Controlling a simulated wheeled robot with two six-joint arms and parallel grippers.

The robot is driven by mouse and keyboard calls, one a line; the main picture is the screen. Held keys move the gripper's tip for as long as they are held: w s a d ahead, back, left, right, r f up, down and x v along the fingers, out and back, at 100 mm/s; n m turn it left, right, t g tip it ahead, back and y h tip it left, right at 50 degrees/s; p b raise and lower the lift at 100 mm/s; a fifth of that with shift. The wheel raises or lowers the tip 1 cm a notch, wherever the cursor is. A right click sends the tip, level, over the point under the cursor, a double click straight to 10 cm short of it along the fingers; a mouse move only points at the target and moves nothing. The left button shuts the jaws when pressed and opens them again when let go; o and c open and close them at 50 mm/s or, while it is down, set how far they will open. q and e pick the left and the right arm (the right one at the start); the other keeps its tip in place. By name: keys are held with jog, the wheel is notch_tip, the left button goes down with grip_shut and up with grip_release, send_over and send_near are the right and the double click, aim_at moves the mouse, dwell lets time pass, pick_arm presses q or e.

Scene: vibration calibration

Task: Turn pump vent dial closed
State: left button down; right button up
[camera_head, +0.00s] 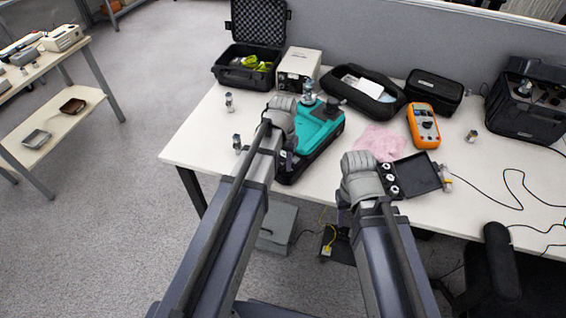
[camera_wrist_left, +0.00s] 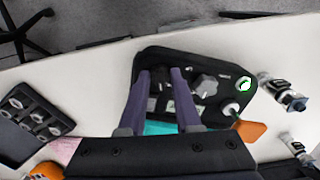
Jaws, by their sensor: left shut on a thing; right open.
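The teal and black pump (camera_head: 320,126) sits on the white table. Its black control panel (camera_wrist_left: 222,104) fills the middle of the left wrist view. My left gripper (camera_head: 289,158) is at the pump's front side; in the left wrist view its two fingers (camera_wrist_left: 161,74) straddle a small dark part, apparently the vent dial, and are shut on it. The dial's marking cannot be read. A grey lobed knob (camera_wrist_left: 205,84) stands on the panel just right of the fingers, apart from them. My right gripper (camera_head: 345,212) is open by the table's front edge, partly hidden by its arm.
Right of the pump are a pink cloth (camera_head: 379,141), an orange multimeter (camera_head: 424,127) and an open black case (camera_head: 418,176) with round pieces. Behind stand a beige box (camera_head: 298,68) and black cases. Small metal fittings (camera_wrist_left: 284,93) stand near the pump.

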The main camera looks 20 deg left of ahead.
aim_at(283, 165)
pick_arm(q)
jog(key=n, duration=0.5)
jog(key=shift+n, duration=0.4)
dwell(0.4)
jog(key=c, duration=0.6)
grip_release()
notch_tip(283, 165, up, 8)
jog(key=p, duration=0.8)
jog(key=shift+f, duration=0.15)
